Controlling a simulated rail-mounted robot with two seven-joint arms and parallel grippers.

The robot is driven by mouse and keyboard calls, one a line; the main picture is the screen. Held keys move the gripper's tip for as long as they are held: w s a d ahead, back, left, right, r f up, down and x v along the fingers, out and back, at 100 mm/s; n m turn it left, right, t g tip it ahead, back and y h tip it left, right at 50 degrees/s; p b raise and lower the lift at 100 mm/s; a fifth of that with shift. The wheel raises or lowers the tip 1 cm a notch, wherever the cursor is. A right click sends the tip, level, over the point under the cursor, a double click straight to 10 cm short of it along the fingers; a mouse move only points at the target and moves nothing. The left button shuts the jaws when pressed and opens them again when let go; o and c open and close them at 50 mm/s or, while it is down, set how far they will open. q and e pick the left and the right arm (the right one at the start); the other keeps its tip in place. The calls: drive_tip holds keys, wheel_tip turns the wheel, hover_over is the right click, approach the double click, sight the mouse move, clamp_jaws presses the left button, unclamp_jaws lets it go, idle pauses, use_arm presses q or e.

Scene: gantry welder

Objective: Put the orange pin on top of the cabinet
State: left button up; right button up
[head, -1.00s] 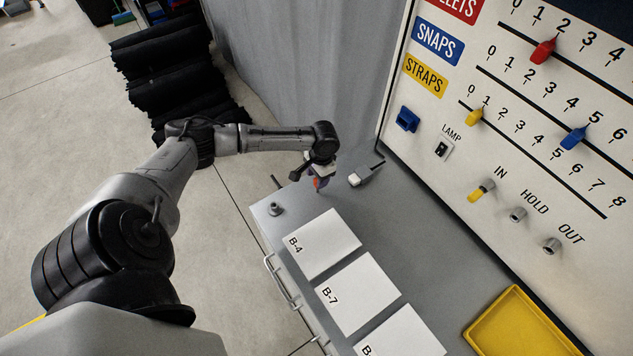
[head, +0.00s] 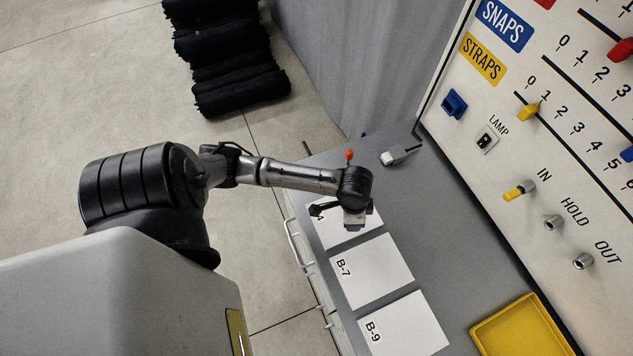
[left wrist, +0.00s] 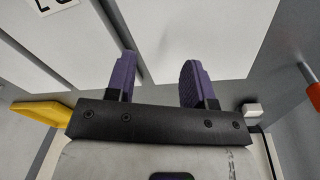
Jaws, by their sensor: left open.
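The orange pin (head: 349,153) shows just behind my left wrist in the head view, over the far end of the grey cabinet top (head: 425,215). The arm hides its lower part. In the left wrist view the pin (left wrist: 314,94) is at the right edge, an orange part with a thin metal shaft, partly cut off by the frame. My left gripper (head: 355,222) is over the B-4 card, apart from the pin. Its purple fingers (left wrist: 158,65) are spread with nothing between them. My right gripper is in neither view.
White cards, among them B-7 (head: 372,271) and B-9 (head: 404,325), lie along the cabinet top. A small white-and-grey item (head: 400,155) lies near the panel (head: 590,180), whose knobs stick out. A yellow tray (head: 520,335) is at lower right.

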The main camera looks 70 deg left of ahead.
use_arm(q)
drive_tip(key=shift+t+h, duration=0.4)
drive_tip(key=shift+t, duration=0.4)
drive_tip(key=s+d, duration=0.6)
drive_tip(key=shift+d+r, duration=0.1)
drive_tip(key=shift+r, duration=0.15)
drive_tip(key=s+r+n+t+y, duration=0.1)
drive_tip(key=s+r, duration=0.2)
drive_tip(key=s, duration=0.4)
drive_tip(key=shift+r+n+y, duration=0.25)
drive_tip(key=shift+n+y, duration=0.05)
drive_tip(key=shift+n, duration=0.1)
